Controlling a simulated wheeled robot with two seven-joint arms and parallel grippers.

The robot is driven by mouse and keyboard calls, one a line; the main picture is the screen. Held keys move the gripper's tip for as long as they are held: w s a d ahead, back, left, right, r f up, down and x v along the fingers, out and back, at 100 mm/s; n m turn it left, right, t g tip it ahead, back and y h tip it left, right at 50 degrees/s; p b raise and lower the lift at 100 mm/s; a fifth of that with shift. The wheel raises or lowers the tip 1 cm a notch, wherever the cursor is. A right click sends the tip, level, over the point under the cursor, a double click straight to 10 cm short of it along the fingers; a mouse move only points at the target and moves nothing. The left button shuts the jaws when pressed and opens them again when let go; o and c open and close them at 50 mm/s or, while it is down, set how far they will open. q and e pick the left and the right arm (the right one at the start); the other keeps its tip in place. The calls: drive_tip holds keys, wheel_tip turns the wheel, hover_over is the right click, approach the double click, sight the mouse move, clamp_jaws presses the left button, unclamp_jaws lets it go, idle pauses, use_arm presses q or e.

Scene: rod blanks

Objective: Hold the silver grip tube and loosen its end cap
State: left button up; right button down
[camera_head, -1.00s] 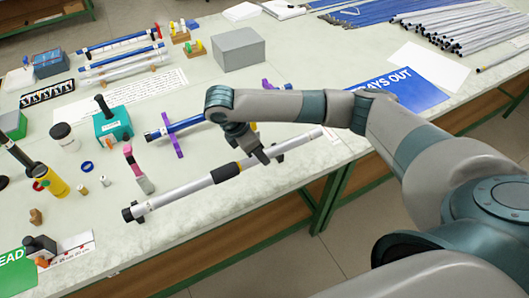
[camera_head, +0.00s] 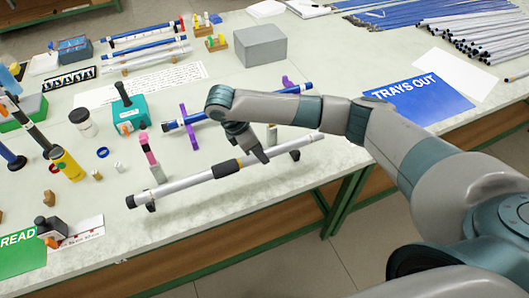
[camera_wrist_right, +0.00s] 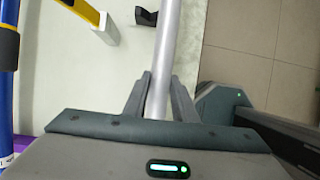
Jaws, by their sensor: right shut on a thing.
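The silver grip tube (camera_head: 190,180) lies slanted along the table's front edge, with a black sleeve (camera_head: 225,168) around its middle. A dark end cap (camera_head: 131,202) shows at its left end; whether it is loose cannot be told. Small black supports show by the tube near its left end (camera_head: 151,206) and right end (camera_head: 295,155). My right gripper (camera_head: 262,155) is shut on the tube just right of the sleeve. In the right wrist view the tube (camera_wrist_right: 166,45) runs between the fingers (camera_wrist_right: 160,98). My left gripper is in neither view.
A blue tube (camera_head: 193,120) in purple holders lies behind. A teal block (camera_head: 130,114), a yellow bottle (camera_head: 66,167) and a pink-topped piece (camera_head: 148,150) stand to the left. A grey box (camera_head: 259,45) and a TRAYS OUT sheet (camera_head: 425,100) are farther back.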

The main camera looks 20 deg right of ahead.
drive_tip(key=shift+w+a+f+b, duration=1.1)
drive_tip(key=shift+w+a+f, duration=0.35)
drive_tip(key=shift+w+f, duration=0.15)
drive_tip(key=shift+f, duration=0.4)
drive_tip(key=shift+r+p, duration=0.65)
drive_tip(key=shift+p, duration=0.35)
idle(0.4)
